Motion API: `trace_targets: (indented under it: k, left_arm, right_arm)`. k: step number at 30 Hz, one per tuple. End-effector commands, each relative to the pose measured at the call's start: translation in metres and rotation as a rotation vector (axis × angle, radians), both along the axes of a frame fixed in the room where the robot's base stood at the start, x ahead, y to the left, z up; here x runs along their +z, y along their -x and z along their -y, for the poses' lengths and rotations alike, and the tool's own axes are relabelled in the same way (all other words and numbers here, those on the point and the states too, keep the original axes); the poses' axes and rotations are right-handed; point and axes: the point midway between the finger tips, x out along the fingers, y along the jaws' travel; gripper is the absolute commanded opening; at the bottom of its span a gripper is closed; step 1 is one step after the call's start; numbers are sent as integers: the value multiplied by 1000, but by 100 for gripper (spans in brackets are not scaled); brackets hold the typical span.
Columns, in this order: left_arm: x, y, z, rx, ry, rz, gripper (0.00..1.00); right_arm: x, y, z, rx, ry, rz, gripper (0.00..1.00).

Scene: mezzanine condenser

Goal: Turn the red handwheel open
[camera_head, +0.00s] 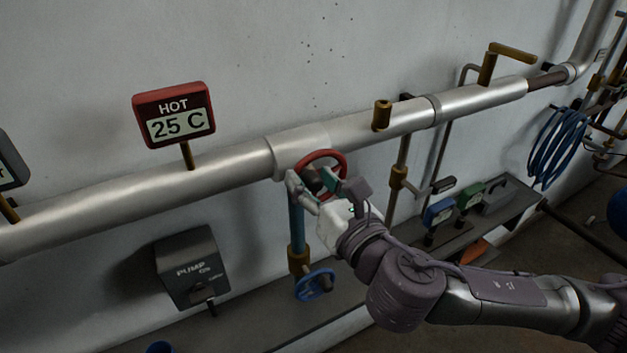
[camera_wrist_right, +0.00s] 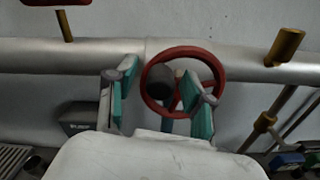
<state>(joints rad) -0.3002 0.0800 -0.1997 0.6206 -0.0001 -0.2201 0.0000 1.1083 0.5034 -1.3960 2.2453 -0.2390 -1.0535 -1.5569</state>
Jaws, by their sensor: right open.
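The red handwheel (camera_head: 341,157) sits on the large silver pipe near the middle of the head view. In the right wrist view the red handwheel (camera_wrist_right: 148,78) shows as a ring with a dark hub. My right gripper (camera_head: 312,186) is at the wheel's lower side in the head view. In the right wrist view my right gripper (camera_wrist_right: 163,92) has its teal-padded fingers spread apart. The right finger overlaps the wheel's right rim and the left finger is outside the rim on the left. I cannot tell whether either finger touches it. My left gripper is not in view.
A red HOT gauge reading 25 C (camera_head: 174,115) stands on the pipe (camera_head: 100,203). Below are a grey PUMP box (camera_head: 187,268) and a blue handwheel (camera_head: 315,284). A brass stub (camera_head: 382,115) and a brass lever (camera_head: 511,51) rise from the pipe at right.

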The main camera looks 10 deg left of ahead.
Motion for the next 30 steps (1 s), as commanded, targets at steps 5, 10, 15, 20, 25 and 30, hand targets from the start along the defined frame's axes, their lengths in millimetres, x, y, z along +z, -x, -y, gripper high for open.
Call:
trace_targets:
  k: [5, 10, 15, 20, 25, 30]
  left_arm:
    - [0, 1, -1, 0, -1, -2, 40]
    - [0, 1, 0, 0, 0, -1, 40]
    - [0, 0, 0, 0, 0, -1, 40]
    - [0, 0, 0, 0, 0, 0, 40]
    - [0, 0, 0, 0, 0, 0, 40]
    - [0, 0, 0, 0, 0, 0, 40]
  right_arm:
    - [-1, 7, 5, 0, 0, -1, 52]
    - [-1, 29, 21, 0, 0, -2, 52]
    - [-1, 50, 36, 0, 1, -1, 52]
    - [-1, 59, 43, 0, 1, -1, 52]
    - [0, 60, 44, 0, 1, -1, 52]
    - [0, 60, 43, 0, 1, -1, 52]
